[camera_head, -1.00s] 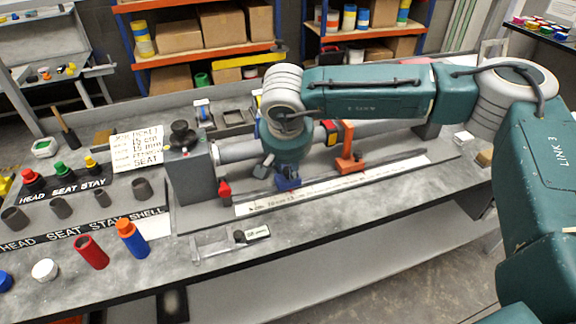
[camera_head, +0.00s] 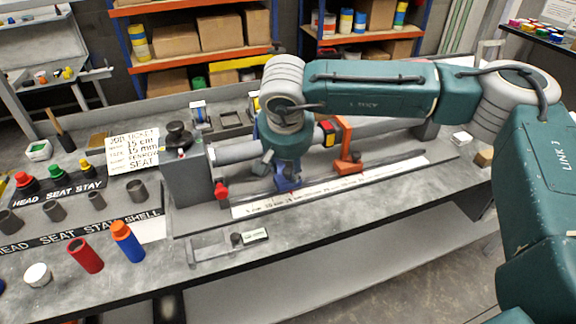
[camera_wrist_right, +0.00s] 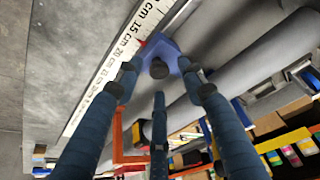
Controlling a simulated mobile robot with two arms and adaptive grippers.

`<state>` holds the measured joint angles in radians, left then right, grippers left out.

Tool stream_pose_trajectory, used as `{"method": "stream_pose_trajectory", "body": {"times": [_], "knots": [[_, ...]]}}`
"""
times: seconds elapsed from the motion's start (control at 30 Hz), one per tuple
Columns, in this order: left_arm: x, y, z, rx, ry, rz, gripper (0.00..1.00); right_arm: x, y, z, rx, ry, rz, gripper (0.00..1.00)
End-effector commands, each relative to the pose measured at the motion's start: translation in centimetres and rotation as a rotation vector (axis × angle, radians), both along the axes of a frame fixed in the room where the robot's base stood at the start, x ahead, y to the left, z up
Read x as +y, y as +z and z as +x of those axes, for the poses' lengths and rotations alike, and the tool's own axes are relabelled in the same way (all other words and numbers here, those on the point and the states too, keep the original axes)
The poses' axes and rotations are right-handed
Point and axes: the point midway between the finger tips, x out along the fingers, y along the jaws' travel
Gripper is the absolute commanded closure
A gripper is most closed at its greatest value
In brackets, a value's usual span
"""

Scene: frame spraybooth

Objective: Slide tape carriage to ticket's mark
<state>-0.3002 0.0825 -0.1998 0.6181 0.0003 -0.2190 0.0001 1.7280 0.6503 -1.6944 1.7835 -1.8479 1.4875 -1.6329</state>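The tape carriage (camera_head: 287,180) is a blue block on the long rail beside the white scale strip (camera_head: 330,188). In the right wrist view the carriage (camera_wrist_right: 167,50) has a dark round knob, and its red pointer (camera_wrist_right: 142,43) lies at the strip near the "15 cm" label. My right gripper (camera_wrist_right: 158,75) reaches down over it, fingertips against both sides of the blue block. In the head view the wrist covers part of the carriage. The job ticket (camera_head: 133,152) reads 15 cm, 15 mm and SEAT. My left gripper is out of view.
An orange bracket (camera_head: 347,150) stands on the rail to the right of the carriage. A grey end block (camera_head: 184,170) with a red knob (camera_head: 221,190) stands to its left. Red (camera_head: 86,255) and blue-orange (camera_head: 127,241) cylinders stand front left. A small gauge (camera_head: 228,241) lies in front.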

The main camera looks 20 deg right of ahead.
Motion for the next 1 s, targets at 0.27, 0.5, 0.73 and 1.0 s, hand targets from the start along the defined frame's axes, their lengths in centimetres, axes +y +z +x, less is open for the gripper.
{"method": "stream_pose_trajectory", "body": {"times": [0.27,0.5,0.73,1.0], "knots": [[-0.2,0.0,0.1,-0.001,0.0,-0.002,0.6,0.8,5.3,-1.9,-0.005,0.001,0.002,0.6],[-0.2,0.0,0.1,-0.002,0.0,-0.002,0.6,1.3,9.1,-3.4,-0.003,0.001,0.001,0.6],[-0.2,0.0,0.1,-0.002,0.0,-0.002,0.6,1.4,10.3,-3.9,-0.002,-0.001,0.0,0.6],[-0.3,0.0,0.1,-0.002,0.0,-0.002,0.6,1.4,10.2,-3.9,-0.002,-0.001,0.0,0.6]]}}
